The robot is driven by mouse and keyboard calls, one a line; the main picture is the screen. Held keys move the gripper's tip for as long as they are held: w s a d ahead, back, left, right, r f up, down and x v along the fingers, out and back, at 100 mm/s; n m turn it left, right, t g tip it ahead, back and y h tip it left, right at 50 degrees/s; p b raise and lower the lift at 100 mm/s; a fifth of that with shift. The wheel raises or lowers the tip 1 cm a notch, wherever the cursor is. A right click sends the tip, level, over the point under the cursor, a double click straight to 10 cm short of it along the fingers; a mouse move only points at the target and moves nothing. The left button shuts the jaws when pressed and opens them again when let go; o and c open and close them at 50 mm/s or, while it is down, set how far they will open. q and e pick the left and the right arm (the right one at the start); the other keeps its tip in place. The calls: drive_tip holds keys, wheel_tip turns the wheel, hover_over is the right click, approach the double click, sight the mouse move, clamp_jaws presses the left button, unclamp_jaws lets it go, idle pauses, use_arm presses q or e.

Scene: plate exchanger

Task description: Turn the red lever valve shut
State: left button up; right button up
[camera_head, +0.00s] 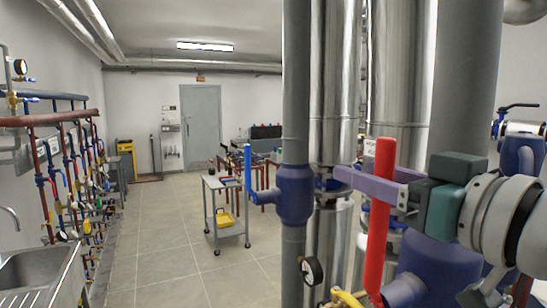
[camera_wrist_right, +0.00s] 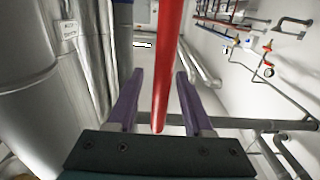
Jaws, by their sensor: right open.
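The red lever (camera_head: 381,215) stands nearly upright at the right in the head view. Its lower end is by the large blue valve body (camera_head: 440,265). My right gripper (camera_head: 345,178) reaches in from the right at the upper part of the lever, its purple fingers pointing left. The lever covers part of a finger there. In the right wrist view the red lever (camera_wrist_right: 166,65) shows between the two open fingers (camera_wrist_right: 160,77), with a gap on each side. No contact is visible. My left gripper is not in view.
A grey vertical pipe with a blue valve and blue lever (camera_head: 248,168) stands left of the gripper. Silver pipes (camera_head: 335,90) rise close behind. A pressure gauge (camera_head: 311,270) and yellow handle (camera_head: 348,298) are low nearby. A cart (camera_head: 226,208) stands on open floor.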

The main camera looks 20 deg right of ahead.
drive_tip(key=shift+w, duration=0.5)
clamp_jaws()
drive_tip(key=shift+a, duration=0.1)
idle(1.1)
